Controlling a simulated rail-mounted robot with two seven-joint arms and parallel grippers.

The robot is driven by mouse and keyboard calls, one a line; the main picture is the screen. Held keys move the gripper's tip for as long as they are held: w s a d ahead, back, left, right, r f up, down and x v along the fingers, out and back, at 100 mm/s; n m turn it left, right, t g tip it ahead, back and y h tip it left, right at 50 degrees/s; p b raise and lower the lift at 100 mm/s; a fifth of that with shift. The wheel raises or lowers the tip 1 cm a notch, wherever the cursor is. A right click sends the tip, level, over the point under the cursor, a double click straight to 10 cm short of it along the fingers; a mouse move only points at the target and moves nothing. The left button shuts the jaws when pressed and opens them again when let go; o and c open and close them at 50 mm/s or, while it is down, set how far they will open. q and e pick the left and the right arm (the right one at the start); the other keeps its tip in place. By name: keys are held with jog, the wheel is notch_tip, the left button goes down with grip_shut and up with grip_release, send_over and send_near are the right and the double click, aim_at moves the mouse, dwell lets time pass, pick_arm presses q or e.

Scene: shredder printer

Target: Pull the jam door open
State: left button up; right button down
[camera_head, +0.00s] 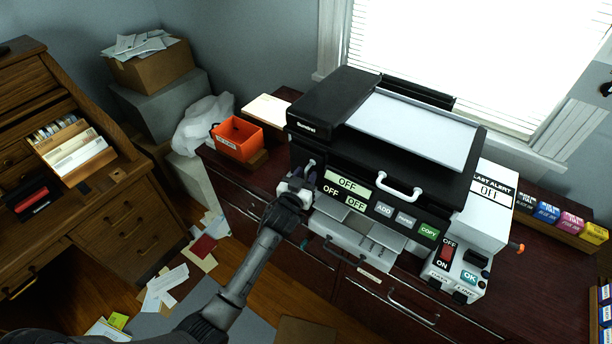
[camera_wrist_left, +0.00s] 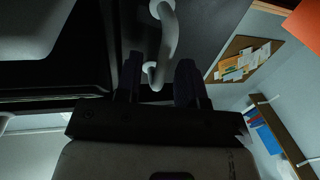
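The black printer (camera_head: 385,150) stands on a dark red cabinet, with a labelled front panel and a white handle (camera_head: 400,188) on its front. My left gripper (camera_head: 303,181) is at the printer's left front corner, covering part of that side. In the left wrist view, a white curved handle (camera_wrist_left: 168,45) on a dark panel runs down between my left fingers (camera_wrist_left: 158,82). The fingers are apart, one on either side of the handle's lower end; I see no clear grip on it. Whether this panel is the jam door is not labelled. My right gripper is not in view.
An orange bin (camera_head: 238,138) stands left of the printer. A white alert box (camera_head: 490,208) and a switch box (camera_head: 456,266) stand at its right. Several ink boxes (camera_head: 560,217) line the far right. Papers (camera_head: 165,285) lie on the floor.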

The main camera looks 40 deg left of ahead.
pick_arm(q)
jog(key=shift+w+a, duration=0.1)
jog(key=shift+w, duration=0.25)
grip_shut()
dwell(0.4)
